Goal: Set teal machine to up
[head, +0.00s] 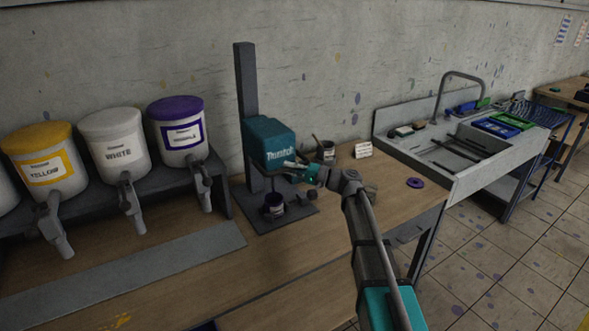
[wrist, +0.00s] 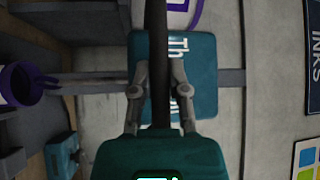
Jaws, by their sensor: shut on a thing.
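The teal machine (head: 268,142) sits partway up a tall dark column (head: 246,80) on the bench. It also shows in the wrist view (wrist: 205,85), behind the fingers. My gripper (head: 296,168) is at the machine's front lower side. In the wrist view my gripper's fingers (wrist: 160,82) are on both sides of a dark bar (wrist: 160,30), apparently the machine's handle, and are shut on it. The bar hides part of the machine's lettering.
Yellow (head: 45,160), white (head: 115,145) and purple (head: 180,130) lidded ink tubs stand on a shelf at left. A brush pot (head: 326,150), a small card (head: 363,150) and a purple ring (head: 415,183) are to the right. A sink (head: 430,160) stands further right.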

